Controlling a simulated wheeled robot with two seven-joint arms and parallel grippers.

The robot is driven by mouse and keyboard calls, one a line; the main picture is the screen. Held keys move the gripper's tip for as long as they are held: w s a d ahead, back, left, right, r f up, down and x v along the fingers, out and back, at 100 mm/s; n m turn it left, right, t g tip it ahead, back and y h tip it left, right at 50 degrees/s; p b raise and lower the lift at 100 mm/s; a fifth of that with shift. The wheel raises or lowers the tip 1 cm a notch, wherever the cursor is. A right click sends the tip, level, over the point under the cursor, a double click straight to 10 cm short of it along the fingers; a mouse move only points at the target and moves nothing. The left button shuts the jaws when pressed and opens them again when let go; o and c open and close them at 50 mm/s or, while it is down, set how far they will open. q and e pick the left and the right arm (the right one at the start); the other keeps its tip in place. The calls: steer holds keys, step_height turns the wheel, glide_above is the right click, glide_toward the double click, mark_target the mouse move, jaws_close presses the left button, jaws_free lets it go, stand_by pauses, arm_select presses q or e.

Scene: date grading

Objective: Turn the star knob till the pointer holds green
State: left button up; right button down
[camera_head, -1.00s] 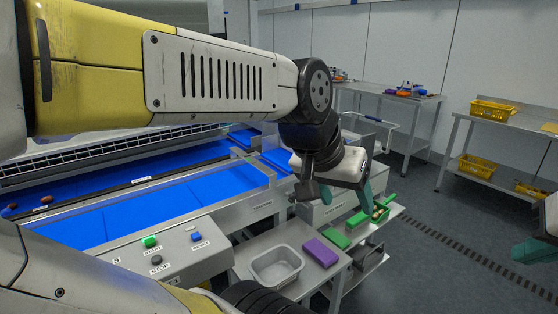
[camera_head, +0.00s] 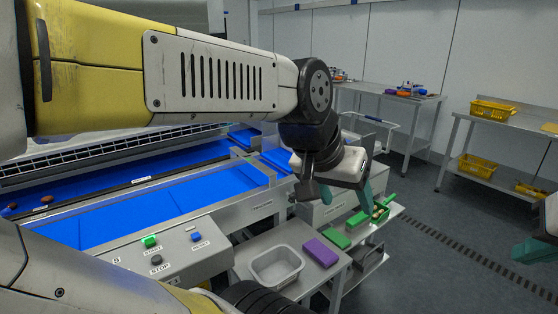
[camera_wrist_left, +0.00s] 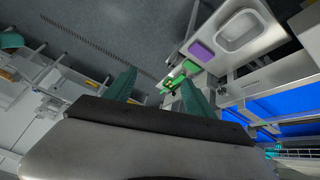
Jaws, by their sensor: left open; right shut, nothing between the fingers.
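I cannot make out the star knob or its pointer in either view; they may be hidden behind my left arm and gripper. My left gripper (camera_head: 346,196) is open, with green fingers pointing down near the end of the conveyor machine (camera_head: 262,208). In the left wrist view the two green fingers of this gripper (camera_wrist_left: 158,76) stand apart, with nothing held between them. My right gripper (camera_head: 528,251) is shut and empty at the right edge of the head view, far from the machine.
A control panel (camera_head: 182,268) with green, black and blue buttons stands at front left. Yellow crates (camera_head: 492,111) stand on a bench at right. Open floor lies between.

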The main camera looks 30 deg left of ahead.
mark_target(294, 198)
arm_select(q)
steer(key=w+a+f+m+g+y, duration=0.7)
steer(key=w+a+f+y, duration=0.5)
steer(key=w+a+f, duration=0.85)
steer(key=w+f+m+t+y, duration=0.75)
steer(key=w+f+m, duration=0.25)
steer(key=w+m, duration=0.25)
steer(key=shift+m+h, duration=0.25)
steer(key=shift+h, duration=0.1)
steer(key=x, duration=0.8)
steer(key=shift+s+a+f, duration=0.1)
steer(key=shift+a+f, duration=0.05)
steer(key=shift+f, duration=0.05)
steer(key=shift+c, duration=0.2)
